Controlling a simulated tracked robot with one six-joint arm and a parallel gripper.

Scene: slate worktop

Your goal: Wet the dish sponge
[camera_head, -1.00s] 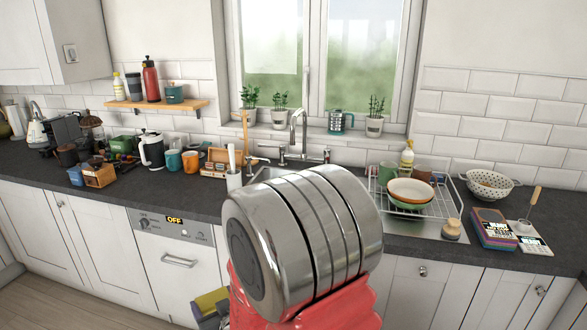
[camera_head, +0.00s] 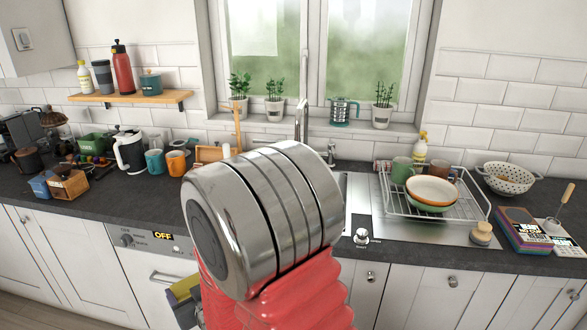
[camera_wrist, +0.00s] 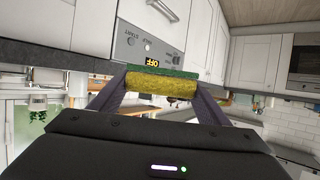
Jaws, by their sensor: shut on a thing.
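The dish sponge (camera_wrist: 160,86), yellow with a green scouring side, is gripped between the two fingers of my gripper (camera_wrist: 160,92) in the wrist view. In the head view a small part of the sponge (camera_head: 184,287) shows low at the left of my arm, in front of the cabinets and below the worktop edge. My gripper is mostly hidden there by my arm. The chrome tap (camera_head: 302,122) stands behind my arm below the window. The steel sink (camera_head: 357,205) is largely hidden by my arm; whether water runs cannot be seen.
A dish rack (camera_head: 455,206) with bowls stands right of the sink, with a brush (camera_head: 482,234) before it. Books (camera_head: 528,232) and a colander (camera_head: 508,178) are farther right. A dishwasher (camera_head: 160,250) is below the worktop.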

